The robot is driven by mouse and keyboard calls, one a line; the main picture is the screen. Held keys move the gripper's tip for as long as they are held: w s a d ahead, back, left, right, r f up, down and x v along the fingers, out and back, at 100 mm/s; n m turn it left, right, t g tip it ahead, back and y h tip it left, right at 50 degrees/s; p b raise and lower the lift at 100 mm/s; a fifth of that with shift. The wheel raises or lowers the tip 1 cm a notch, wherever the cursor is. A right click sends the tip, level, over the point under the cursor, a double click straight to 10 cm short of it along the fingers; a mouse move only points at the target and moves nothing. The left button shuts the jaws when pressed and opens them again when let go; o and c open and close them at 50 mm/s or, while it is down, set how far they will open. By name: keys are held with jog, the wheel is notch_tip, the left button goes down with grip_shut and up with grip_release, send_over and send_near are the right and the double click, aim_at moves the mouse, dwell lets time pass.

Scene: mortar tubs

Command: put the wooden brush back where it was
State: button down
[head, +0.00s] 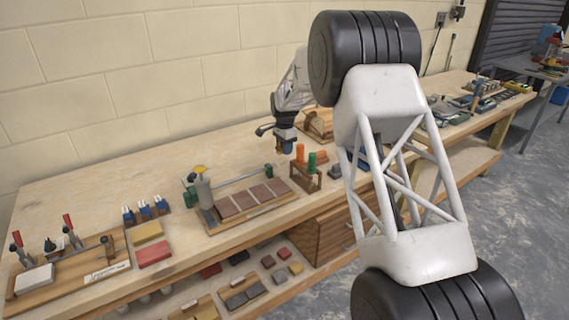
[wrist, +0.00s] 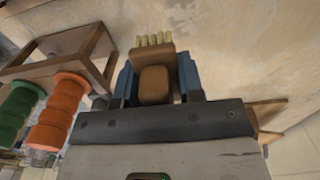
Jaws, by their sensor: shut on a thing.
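The wooden brush (wrist: 154,82) is in the wrist view, a brown block with a row of pale yellow bristles at its far end. My gripper (wrist: 156,75) is shut on it, with one blue finger on each side. In the head view my gripper (head: 286,147) points down above the bench, behind and left of a small wooden rack (head: 304,180). The brush cannot be made out clearly there. The place where it stood before is not marked in these frames.
The rack holds orange (head: 300,152) and green (head: 312,161) handles, close to my gripper. A fixture with several reddish tiles (head: 245,200) lies to the left. A wooden piece (head: 320,123) stands behind. Bare bench top shows beside the brush in the wrist view.

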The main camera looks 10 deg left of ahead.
aim_at(285, 167)
jog(key=shift+f, duration=1.55)
jog(key=shift+f, duration=0.1)
jog(key=shift+f, duration=1.75)
jog(key=shift+f, duration=0.55)
